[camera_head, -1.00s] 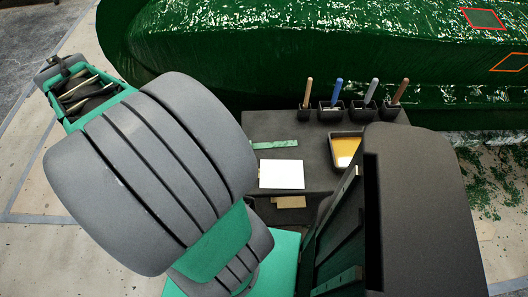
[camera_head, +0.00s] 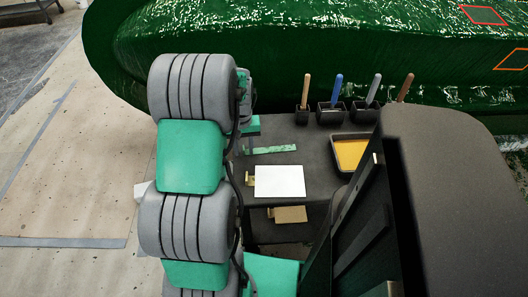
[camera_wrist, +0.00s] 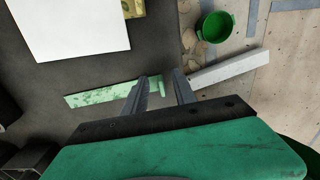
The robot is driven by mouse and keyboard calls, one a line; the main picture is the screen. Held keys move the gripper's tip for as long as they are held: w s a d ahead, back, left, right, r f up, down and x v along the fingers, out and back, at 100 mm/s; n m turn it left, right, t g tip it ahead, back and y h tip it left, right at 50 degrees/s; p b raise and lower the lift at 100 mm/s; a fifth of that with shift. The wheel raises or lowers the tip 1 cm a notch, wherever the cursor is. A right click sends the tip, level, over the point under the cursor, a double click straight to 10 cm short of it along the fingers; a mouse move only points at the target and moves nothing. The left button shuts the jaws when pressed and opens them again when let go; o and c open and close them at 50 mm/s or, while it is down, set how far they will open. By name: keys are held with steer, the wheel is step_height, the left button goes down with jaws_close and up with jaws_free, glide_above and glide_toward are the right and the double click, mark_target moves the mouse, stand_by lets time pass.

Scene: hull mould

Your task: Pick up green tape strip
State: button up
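The green tape strip (camera_head: 270,149) lies flat on the dark tabletop, behind the white sheet (camera_head: 280,181). In the wrist view the strip (camera_wrist: 100,95) is long, pale green and worn, and runs left to right. My gripper (camera_wrist: 162,76) is open, with its two grey fingers apart. The left finger crosses in front of the strip. The strip's right end shows in the gap between the fingers, but I cannot tell how high the fingers are above it. In the head view my arm hides most of the gripper.
Dark cups with handled tools (camera_head: 332,111) line the back of the table beside the green hull (camera_head: 300,60). A tray of yellow liquid (camera_head: 350,154) sits at the right. A green bucket (camera_wrist: 217,27) and a pale beam (camera_wrist: 228,69) are on the floor beyond the table edge.

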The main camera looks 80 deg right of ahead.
steer(key=shift+f, duration=0.25)
jaws_close()
stand_by(0.4)
